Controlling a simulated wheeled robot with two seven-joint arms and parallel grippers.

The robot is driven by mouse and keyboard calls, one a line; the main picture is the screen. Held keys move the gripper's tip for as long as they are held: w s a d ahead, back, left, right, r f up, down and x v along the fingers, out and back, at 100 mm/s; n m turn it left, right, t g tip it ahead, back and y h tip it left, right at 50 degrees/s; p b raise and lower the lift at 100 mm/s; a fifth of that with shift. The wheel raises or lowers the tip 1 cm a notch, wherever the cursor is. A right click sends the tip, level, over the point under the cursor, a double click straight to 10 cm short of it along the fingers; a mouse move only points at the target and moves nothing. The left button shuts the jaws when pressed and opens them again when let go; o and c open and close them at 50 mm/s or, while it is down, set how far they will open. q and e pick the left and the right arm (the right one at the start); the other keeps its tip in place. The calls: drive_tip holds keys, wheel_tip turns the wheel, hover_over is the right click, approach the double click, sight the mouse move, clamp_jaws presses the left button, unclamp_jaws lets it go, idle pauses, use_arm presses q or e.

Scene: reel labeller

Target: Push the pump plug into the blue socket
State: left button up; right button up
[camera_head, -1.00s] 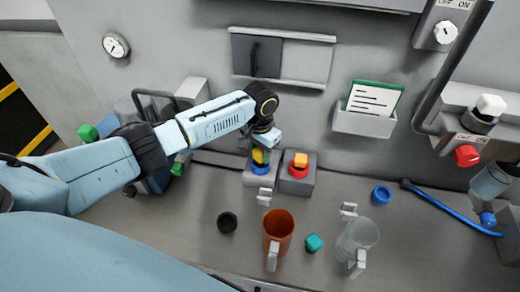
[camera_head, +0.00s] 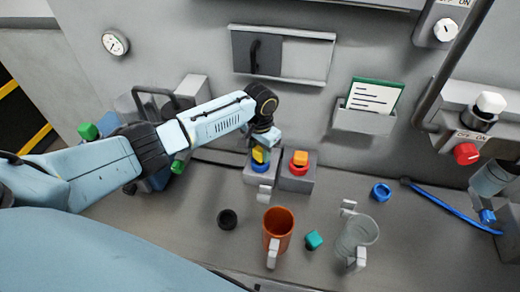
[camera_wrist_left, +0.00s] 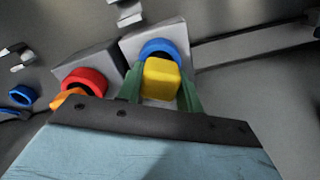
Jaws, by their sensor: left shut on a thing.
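My left gripper (camera_head: 261,151) is shut on a yellow plug (camera_wrist_left: 161,78), with a green finger on each side of it in the left wrist view. The plug is at the blue socket (camera_wrist_left: 156,46), a blue ring on a grey block; the ring also shows below the plug in the head view (camera_head: 260,167). The yellow body overlaps the near part of the ring in the wrist view, so I cannot tell how deep the plug sits. My right gripper is not in view.
Beside it, a red socket (camera_wrist_left: 84,76) holds an orange plug (camera_head: 300,158). On the bench are an orange mug (camera_head: 279,224), a clear mug (camera_head: 358,232), a black ring (camera_head: 227,219), a teal block (camera_head: 313,240) and a loose blue ring (camera_head: 381,193). A blue cable (camera_head: 445,207) lies right.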

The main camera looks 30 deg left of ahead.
use_arm(q)
drive_tip(key=shift+s+f+p, duration=0.15)
drive_tip(key=shift+f+p, duration=0.25)
drive_tip(key=shift+p, duration=0.5)
idle(1.8)
drive_tip(key=o, duration=1.1)
wheel_tip(320, 180, up, 13)
drive_tip(key=shift+r, duration=0.2)
